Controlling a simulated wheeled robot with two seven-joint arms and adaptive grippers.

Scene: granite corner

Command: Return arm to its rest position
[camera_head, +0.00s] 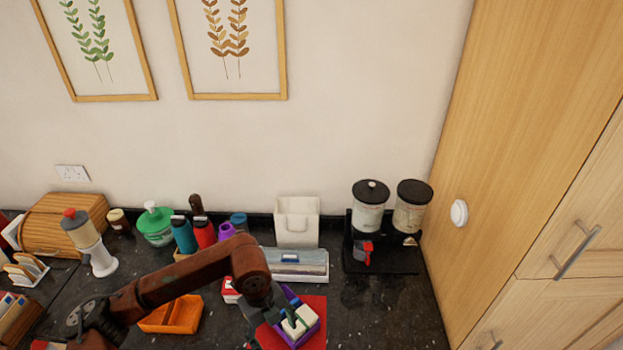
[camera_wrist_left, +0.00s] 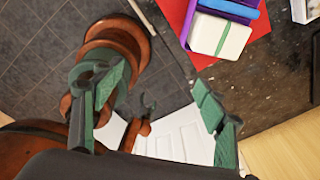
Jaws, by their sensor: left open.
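My left arm comes in from the left in the head view, and its gripper (camera_head: 265,312) points down over the counter beside a purple tray (camera_head: 313,335). The purple tray (camera_wrist_left: 238,8) and a white block with a green band (camera_wrist_left: 220,36) lie beyond the fingers there. My right gripper cannot be made out.
An orange divided tray (camera_head: 172,315) lies left of the gripper. Behind stand bottles (camera_head: 184,236), a white bin (camera_head: 297,222) and a dispenser with two black lids (camera_head: 385,225). A tall wooden cabinet (camera_head: 520,140) closes off the right. Dark counter right of the mat is bare.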

